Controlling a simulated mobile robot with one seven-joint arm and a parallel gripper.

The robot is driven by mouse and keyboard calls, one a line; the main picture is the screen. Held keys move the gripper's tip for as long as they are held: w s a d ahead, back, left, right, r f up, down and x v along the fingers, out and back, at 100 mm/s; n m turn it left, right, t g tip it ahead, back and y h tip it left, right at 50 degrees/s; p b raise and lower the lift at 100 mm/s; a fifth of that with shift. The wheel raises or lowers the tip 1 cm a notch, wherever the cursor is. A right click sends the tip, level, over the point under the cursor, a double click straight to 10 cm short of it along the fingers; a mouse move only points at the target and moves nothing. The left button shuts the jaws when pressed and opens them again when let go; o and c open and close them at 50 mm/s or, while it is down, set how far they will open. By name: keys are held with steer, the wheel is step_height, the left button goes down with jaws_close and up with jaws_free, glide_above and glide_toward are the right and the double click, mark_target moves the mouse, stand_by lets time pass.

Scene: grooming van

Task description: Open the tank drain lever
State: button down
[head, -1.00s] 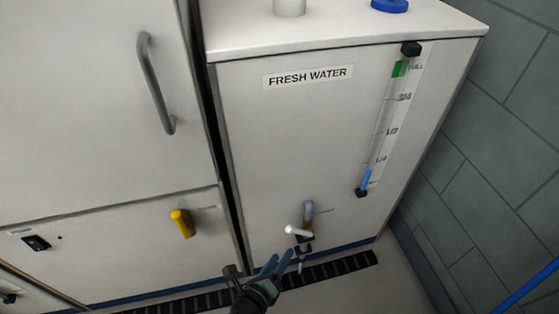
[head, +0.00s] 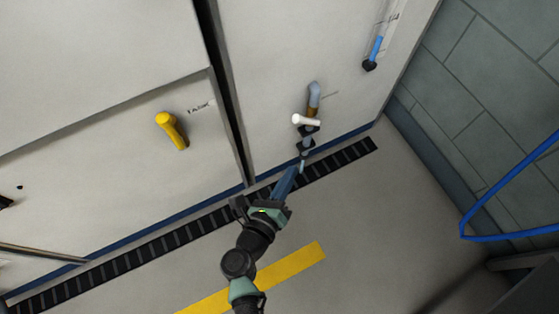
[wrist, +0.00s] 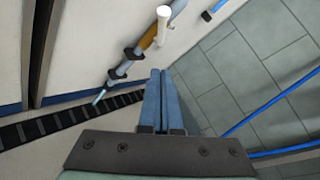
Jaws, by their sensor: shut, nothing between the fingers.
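A short white lever (head: 306,120) sticks out to the left from a small drain pipe (head: 314,92) low on the white tank front. The pipe has a brass-coloured middle, dark collars and a thin bluish spout below. In the wrist view the white lever (wrist: 163,27) is at the top, beyond my fingertips, and the pipe (wrist: 135,57) runs down to the left. My gripper (head: 296,170) is shut and empty, just below the spout in the head view; its blue fingers (wrist: 161,73) lie together in the wrist view. I see no contact with the lever.
A yellow lever (head: 172,130) with a blurred label is on the panel to the left. A black slatted strip (head: 340,160) runs along the cabinet foot. A blue tube (head: 500,235) is at the right by the grey wall (head: 495,90). The floor in front is mostly clear.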

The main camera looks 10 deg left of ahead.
mark_target(306, 119)
steer(key=w+d+b, duration=0.1)
steer(key=w+b, duration=0.2)
steer(key=w, duration=0.8)
steer(key=shift+w+d, duration=0.25)
steer(key=shift+d, duration=0.1)
steer(key=shift+d+r+g+p, duration=0.1)
steer(key=shift+r+g+p, duration=0.15)
steer(key=shift+p, duration=0.9)
